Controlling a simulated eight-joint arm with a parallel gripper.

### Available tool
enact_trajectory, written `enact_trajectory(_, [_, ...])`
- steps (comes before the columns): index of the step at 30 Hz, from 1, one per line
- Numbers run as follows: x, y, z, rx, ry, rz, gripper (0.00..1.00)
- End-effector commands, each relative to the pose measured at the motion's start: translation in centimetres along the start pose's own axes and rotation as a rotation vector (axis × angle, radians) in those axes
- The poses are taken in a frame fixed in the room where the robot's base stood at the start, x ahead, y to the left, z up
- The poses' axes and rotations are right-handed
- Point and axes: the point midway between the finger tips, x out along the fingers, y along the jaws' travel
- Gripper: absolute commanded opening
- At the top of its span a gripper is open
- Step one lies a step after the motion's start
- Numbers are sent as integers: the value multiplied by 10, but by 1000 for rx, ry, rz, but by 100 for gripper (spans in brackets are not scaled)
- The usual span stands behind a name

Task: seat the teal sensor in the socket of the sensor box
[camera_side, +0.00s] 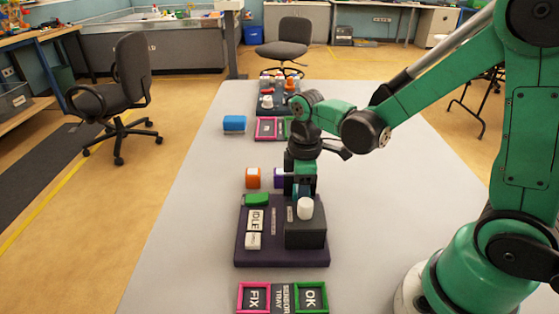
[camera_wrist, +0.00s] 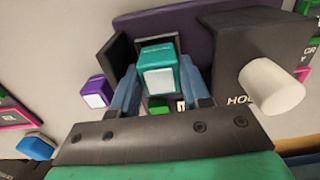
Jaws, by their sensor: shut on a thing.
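The teal sensor (camera_wrist: 158,60) is a cube with a pale face, held between the two blue fingers of my gripper (camera_wrist: 160,88) in the wrist view. In the side view my gripper (camera_side: 300,188) points down at the back edge of the sensor box (camera_side: 262,258), a dark purple base with a dark block and white knob (camera_side: 305,208). The box's purple base also shows in the wrist view (camera_wrist: 205,18). A dark frame (camera_wrist: 152,43) stands just behind the sensor, perhaps the socket; I cannot tell whether they touch. The sensor is mostly hidden in the side view.
A purple cube (camera_side: 279,178) and an orange cube (camera_side: 253,178) stand behind the box, close to my gripper. A blue block (camera_side: 234,123) lies farther back. A tray (camera_side: 283,284) marked FIX and OK lies in front. The table's left side is clear.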

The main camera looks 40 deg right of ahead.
Motion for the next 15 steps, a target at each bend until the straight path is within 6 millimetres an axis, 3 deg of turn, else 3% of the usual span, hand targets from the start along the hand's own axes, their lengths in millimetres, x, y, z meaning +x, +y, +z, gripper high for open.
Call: enact_trajectory(15, [6, 0, 0, 0, 0, 0, 0])
